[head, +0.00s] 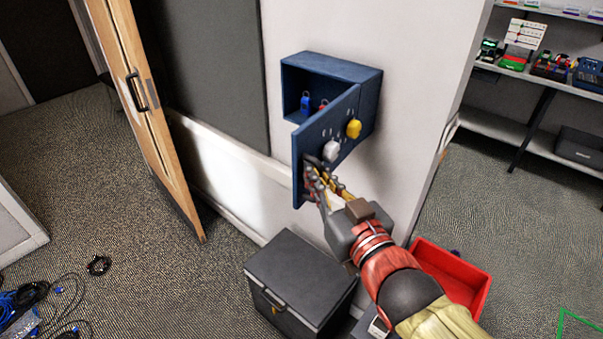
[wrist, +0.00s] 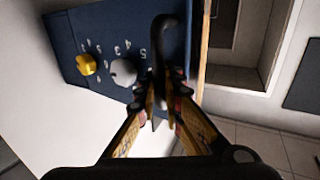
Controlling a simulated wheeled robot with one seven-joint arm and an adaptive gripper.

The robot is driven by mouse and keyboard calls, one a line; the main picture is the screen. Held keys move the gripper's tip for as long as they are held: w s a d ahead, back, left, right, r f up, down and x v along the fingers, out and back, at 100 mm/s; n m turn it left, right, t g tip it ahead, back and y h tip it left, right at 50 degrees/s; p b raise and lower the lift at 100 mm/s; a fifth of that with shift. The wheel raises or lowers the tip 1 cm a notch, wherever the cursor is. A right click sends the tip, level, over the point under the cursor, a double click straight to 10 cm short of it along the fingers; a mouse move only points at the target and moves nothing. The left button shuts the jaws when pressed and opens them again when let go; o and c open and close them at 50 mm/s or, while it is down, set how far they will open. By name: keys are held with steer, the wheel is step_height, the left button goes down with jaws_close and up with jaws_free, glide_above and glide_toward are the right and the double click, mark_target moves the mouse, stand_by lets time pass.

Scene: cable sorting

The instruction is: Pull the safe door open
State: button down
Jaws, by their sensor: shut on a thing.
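The blue safe (head: 371,88) is fixed to the white wall in the head view. Its door (head: 308,142) stands partly open, swung out toward me, with padlocks (head: 306,103) showing inside. A yellow knob (head: 354,128) and a grey-white knob (head: 332,151) sit on the door's outer face. The wrist view also shows the yellow knob (wrist: 87,65), the grey knob (wrist: 123,72) and a dark curved handle (wrist: 161,40). My gripper (wrist: 164,95) is shut on this handle, near the door's free edge. The fingers hide the handle's lower part.
A dark grey box (head: 300,277) stands on the floor below the safe, with a red bin (head: 467,272) to its right. A wooden door (head: 150,110) stands ajar at left. Cables (head: 40,300) lie at lower left. Shelves (head: 540,90) are at right.

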steer(key=shift+s+d+r, duration=0.15)
steer(key=shift+d+r, duration=0.1)
steer(key=c, duration=2.2)
jaws_free()
steer(key=shift+c, duration=0.2)
steer(key=v, duration=1.2)
steer(key=shift+f, duration=0.15)
